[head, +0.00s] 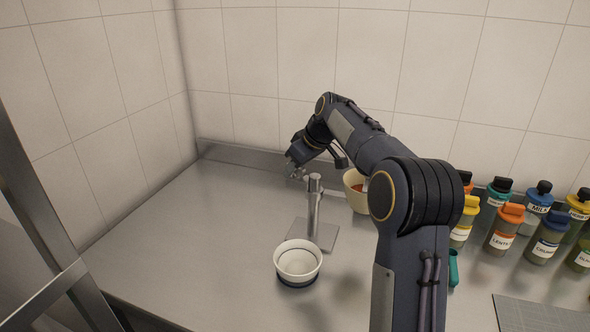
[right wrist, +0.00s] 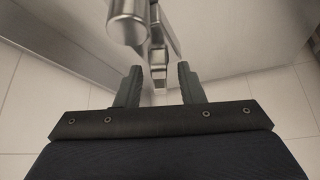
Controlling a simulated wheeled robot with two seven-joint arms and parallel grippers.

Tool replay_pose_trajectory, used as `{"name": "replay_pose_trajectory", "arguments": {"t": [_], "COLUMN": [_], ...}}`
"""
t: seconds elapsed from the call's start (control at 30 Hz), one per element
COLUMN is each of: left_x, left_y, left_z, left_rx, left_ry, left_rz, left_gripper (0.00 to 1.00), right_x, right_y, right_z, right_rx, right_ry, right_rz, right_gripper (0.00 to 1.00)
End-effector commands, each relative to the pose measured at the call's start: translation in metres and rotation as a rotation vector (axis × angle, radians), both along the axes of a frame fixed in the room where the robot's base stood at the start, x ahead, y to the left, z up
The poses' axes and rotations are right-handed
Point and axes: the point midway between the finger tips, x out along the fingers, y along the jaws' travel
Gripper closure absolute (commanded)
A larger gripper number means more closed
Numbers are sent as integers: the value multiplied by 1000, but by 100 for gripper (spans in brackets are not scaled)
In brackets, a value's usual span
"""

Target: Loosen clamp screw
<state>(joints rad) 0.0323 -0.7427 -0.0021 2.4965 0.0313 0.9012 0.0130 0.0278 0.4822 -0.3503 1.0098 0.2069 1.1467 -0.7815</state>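A metal stand with an upright post (head: 314,208) rises from a flat square base plate (head: 327,238) on the steel counter. A small metal clamp (head: 298,174) sticks out to the left near the top of the post. My right gripper (head: 292,160) is at the clamp's outer end, small and partly blended with it. In the right wrist view, my right gripper (right wrist: 158,88) has its two fingers apart. A metal clamp piece, seemingly the screw end (right wrist: 158,75), lies between them with gaps at both sides. The post's round top (right wrist: 127,27) shows above. My left gripper is not in view.
A white bowl (head: 298,260) with a dark band stands in front of the base plate. A cream pot (head: 355,192) stands behind, partly hidden by my right arm. Several labelled bottles (head: 506,228) stand right. The left counter is clear.

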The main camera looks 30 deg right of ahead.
Motion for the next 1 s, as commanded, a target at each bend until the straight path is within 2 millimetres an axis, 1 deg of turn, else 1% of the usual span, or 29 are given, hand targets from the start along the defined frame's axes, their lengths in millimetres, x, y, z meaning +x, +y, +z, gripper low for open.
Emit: {"name": "replay_pose_trajectory", "arguments": {"t": [0.13,0.4,0.5,0.6,1.0], "left_x": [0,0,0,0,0], "left_y": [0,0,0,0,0], "left_z": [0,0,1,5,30], "left_rx": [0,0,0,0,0], "left_ry": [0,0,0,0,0], "left_rz": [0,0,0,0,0], "left_gripper": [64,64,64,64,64], "right_x": [0,0,0,0,0], "right_y": [0,0,0,-1,-1], "right_z": [0,0,0,1,2], "right_rx": [0,0,0,0,1], "right_ry": [0,0,1,2,5], "right_rz": [0,0,1,26,247], "right_gripper": [65,100,100,100,100]}}
